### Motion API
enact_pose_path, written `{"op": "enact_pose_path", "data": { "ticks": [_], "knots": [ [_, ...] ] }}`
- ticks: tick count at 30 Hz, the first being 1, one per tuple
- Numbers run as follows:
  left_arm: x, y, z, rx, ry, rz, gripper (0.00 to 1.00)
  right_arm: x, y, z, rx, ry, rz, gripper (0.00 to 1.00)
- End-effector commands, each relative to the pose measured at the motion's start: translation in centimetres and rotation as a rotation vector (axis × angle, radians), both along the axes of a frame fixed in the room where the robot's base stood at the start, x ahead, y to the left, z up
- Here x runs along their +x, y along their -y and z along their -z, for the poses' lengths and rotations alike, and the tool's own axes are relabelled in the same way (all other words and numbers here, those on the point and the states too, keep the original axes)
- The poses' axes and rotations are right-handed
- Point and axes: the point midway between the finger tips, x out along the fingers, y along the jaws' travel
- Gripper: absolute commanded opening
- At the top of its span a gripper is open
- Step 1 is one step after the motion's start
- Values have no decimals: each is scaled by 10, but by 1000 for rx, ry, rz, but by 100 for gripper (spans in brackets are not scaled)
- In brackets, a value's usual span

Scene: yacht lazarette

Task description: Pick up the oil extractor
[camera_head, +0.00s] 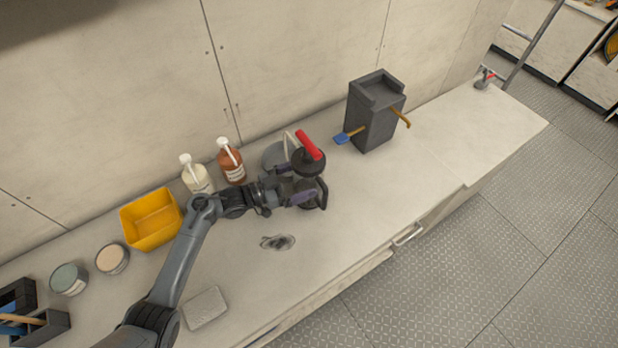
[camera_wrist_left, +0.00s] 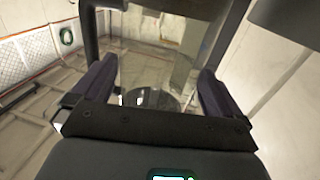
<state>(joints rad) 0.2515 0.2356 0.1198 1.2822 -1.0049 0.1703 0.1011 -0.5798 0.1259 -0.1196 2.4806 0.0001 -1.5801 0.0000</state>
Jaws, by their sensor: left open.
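The oil extractor, with a red handle (camera_head: 309,145) and a round black top, stands on the pale worktop in the head view. My left gripper (camera_head: 312,194) is at its front side and hides its lower body. In the left wrist view my left gripper (camera_wrist_left: 150,92) is open, its two purple-padded fingers apart. A see-through surface with a dark round part shows between the fingers. I cannot tell whether the pads touch it. My right gripper is in neither view.
A grey round container (camera_head: 273,155) is close behind the extractor. A brown bottle (camera_head: 231,165), a cream bottle (camera_head: 197,178) and a yellow bin (camera_head: 151,219) stand left. A dark grey block-shaped holder (camera_head: 374,125) with brushes stands right. The worktop's right end is mostly clear.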

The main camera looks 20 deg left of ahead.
Motion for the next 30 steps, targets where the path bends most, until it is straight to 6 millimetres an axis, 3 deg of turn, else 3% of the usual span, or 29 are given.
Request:
{"op": "enact_pose_path", "data": {
  "ticks": [12,26,27,30],
  "knots": [
    [9,10,0,3,0,0,100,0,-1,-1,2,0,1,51],
    [9,9,-2,0,5,-1,34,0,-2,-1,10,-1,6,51],
    [9,9,-2,0,5,-1,25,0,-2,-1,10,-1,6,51],
    [9,9,-2,0,5,-1,25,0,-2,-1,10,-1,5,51]
  ]
}}
